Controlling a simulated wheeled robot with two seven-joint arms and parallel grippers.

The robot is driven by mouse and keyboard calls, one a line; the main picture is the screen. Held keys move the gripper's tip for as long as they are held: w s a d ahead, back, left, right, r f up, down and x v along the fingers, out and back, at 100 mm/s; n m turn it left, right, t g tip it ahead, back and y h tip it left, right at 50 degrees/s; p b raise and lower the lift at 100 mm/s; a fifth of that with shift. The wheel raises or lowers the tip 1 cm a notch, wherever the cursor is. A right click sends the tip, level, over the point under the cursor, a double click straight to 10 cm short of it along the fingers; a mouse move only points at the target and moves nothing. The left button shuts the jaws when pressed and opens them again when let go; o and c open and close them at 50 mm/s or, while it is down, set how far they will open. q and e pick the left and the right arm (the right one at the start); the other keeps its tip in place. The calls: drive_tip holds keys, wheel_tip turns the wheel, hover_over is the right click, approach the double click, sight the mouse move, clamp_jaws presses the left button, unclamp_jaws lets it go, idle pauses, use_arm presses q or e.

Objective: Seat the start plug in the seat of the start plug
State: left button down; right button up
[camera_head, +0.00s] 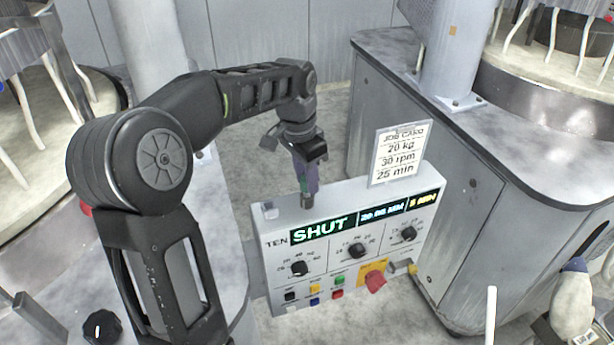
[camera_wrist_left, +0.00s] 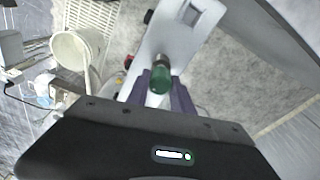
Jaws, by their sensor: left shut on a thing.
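My left gripper (camera_head: 306,180) points down over the top of the white control box (camera_head: 345,192), left of the middle. Its purple-grey fingers are shut on the start plug (camera_wrist_left: 161,80), a green cylinder with a metal end. The plug's metal end (camera_head: 307,202) shows just below the fingers, at the box's top face. I cannot tell whether it is in the seat or only above it. The seat itself is not clearly seen, hidden around the plug. The box's display reads SHUT. My right gripper is not in view.
A job card (camera_head: 399,152) stands at the box's right top. Dials, coloured buttons and a red knob (camera_head: 375,281) are on the box front. A grey machine cabinet (camera_head: 480,190) stands close on the right. A white bucket (camera_wrist_left: 75,55) shows in the wrist view.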

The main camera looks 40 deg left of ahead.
sight(303, 179)
use_arm(q)
drive_tip(key=shift+f+b, duration=0.65)
drive_tip(key=shift+f, duration=0.35)
drive_tip(key=c, duration=1)
unclamp_jaws()
drive_tip(key=shift+c, duration=0.2)
drive_tip(key=shift+r, duration=0.2)
drive_tip(key=r, duration=0.5)
drive_tip(key=s+r, duration=0.1)
drive_tip(key=r, duration=0.1)
drive_tip(key=shift+a+r, duration=0.15)
drive_tip(key=shift+r, duration=0.05)
